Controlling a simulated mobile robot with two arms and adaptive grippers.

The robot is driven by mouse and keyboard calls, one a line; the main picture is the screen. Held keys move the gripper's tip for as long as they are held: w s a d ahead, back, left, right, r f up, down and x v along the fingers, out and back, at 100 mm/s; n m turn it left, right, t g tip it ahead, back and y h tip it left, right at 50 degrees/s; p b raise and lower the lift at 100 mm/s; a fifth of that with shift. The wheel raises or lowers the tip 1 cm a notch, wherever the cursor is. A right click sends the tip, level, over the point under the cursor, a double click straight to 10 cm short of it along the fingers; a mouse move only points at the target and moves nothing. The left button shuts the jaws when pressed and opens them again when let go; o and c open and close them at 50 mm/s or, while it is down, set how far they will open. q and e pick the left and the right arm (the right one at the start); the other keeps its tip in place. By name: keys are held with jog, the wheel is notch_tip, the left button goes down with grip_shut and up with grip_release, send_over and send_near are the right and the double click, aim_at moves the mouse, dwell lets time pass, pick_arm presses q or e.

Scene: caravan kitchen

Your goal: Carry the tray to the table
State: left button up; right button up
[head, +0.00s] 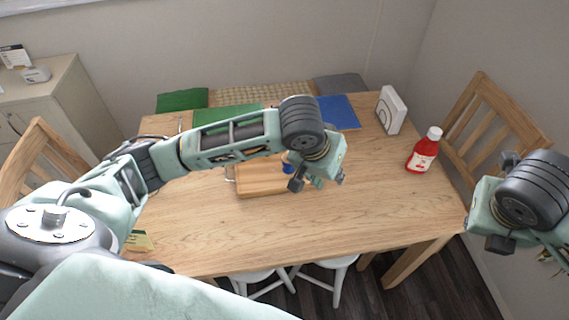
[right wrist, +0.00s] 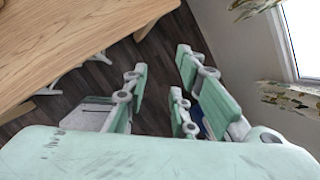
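The wooden tray (head: 262,188) lies flat on the table (head: 370,210), near its middle, with a metal handle at its left end. A small blue item (head: 288,168) shows on it. My left arm and gripper hide its right end. My left gripper (head: 319,183) points down over that end; I cannot tell whether it touches the tray, and its fingertips are too small to read. My right gripper is off the table's right side in the head view; in the right wrist view its fingers (right wrist: 160,80) are apart with nothing between them.
A red sauce bottle (head: 423,151) and a white box (head: 391,110) stand at the table's right. Green and blue mats (head: 338,112) lie along the back. Chairs (head: 495,118) stand at both ends, and white stools (head: 335,268) at the front. The table's front right is clear.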

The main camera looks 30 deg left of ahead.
jog(key=shift+v, duration=2.1)
